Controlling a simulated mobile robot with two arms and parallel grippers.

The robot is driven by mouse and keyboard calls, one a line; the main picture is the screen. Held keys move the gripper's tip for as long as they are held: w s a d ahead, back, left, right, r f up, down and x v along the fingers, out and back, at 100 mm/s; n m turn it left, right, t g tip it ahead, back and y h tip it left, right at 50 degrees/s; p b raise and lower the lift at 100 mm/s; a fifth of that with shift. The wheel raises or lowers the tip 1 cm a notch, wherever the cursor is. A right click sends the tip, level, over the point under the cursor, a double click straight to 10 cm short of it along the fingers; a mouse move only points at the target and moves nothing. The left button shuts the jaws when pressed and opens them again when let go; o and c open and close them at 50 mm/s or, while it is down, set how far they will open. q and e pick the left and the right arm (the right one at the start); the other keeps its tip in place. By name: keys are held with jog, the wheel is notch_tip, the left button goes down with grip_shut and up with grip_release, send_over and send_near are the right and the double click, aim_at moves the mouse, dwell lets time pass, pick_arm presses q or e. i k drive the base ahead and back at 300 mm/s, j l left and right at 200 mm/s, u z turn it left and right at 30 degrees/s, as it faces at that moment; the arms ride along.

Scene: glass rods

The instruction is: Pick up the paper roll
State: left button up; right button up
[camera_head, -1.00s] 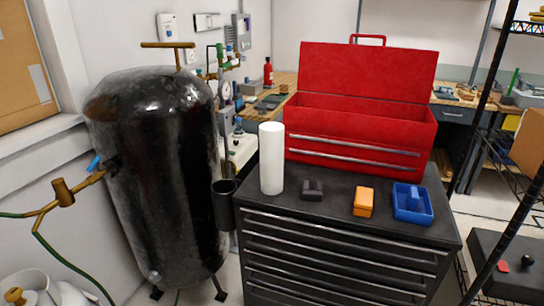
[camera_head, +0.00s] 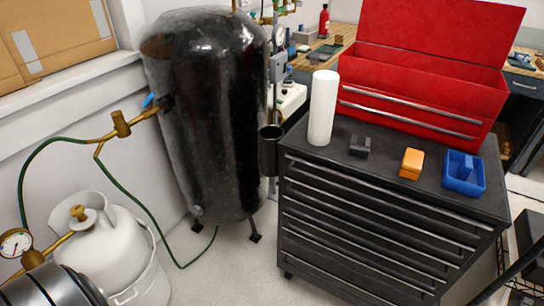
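The white paper roll (camera_head: 322,108) stands upright near the back left of the top of the black drawer cabinet (camera_head: 390,207). It is in front of the left end of the open red toolbox (camera_head: 412,97). Nothing touches its visible sides. Neither of my grippers shows in the head view.
A small dark block (camera_head: 360,146), an orange box (camera_head: 411,163) and a blue tray (camera_head: 463,174) sit right of the roll. A dark cylindrical holder (camera_head: 269,150) is at the cabinet's left side. A large black tank (camera_head: 212,120) and a white gas bottle (camera_head: 105,245) stand left. Floor shows between them.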

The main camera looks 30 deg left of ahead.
aim_at(325, 87)
jog(key=i+j+z, duration=0.15)
jog(key=j, duration=0.25)
jog(key=i+j+z, duration=0.15)
jog(key=j, duration=0.3)
jog(key=j+z, duration=0.1)
jog(key=j, duration=0.3)
jog(key=i, duration=0.05)
